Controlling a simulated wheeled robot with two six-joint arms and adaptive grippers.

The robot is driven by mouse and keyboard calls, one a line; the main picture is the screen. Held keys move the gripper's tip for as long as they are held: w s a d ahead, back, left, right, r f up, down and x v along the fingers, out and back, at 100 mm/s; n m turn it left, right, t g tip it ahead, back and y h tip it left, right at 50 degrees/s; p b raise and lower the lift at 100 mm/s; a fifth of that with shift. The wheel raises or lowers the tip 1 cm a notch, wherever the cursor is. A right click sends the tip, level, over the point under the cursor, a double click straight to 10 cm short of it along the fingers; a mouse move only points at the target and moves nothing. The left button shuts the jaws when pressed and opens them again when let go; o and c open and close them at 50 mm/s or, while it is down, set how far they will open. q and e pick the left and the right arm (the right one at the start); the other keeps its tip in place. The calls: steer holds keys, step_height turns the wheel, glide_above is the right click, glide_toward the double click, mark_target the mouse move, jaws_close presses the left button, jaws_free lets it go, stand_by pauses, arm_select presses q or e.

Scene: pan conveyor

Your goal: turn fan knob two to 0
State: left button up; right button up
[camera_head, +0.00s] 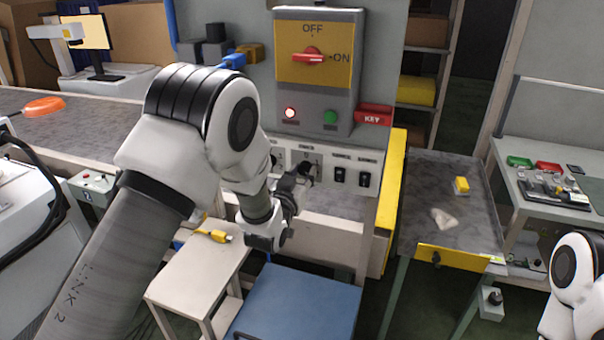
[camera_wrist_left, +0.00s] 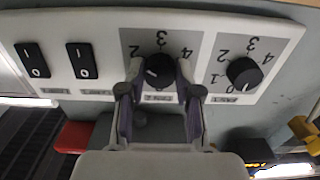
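The control panel (camera_wrist_left: 105,60) fills the wrist view, which appears turned over. Fan knob two (camera_wrist_left: 158,70) is round and black, on a grey plate with the numbers 2, 3 and 4 readable around it. A light pointer line on the knob points left and a little down in that view. My left gripper (camera_wrist_left: 160,72) has one fingertip at each side of this knob, close against it. It also shows at the panel in the head view (camera_head: 304,176), hiding much of the knob. My right gripper is out of view; only part of that arm shows.
A second black knob (camera_wrist_left: 244,72) sits close beside fan knob two. Two rocker switches (camera_head: 352,177) are on its other side. Above are the red main switch (camera_head: 309,57) and a red KEY box (camera_head: 374,115). A blue-topped table (camera_head: 300,305) stands below.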

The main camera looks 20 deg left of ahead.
arm_select(q)
jaws_close()
steer(key=shift+n+b, duration=0.4)
steer(key=shift+n, duration=0.1)
steer(key=n+b, duration=0.2)
steer(key=n, duration=0.1)
steer(key=shift+n, duration=0.4)
steer(key=n+b, duration=0.3)
steer(key=n, duration=0.3)
steer(key=shift+d, duration=0.1)
steer(key=n+b, duration=0.2)
steer(key=n, duration=0.4)
steer(key=shift+r+n, duration=0.1)
steer(key=shift+n, duration=0.2)
steer(key=n+b, duration=0.1)
steer(key=n, duration=0.2)
steer(key=shift+n, duration=0.3)
steer(key=shift+r+n+b, duration=0.1)
steer(key=shift+n+b, duration=0.35)
steer(key=shift+n, duration=1.05)
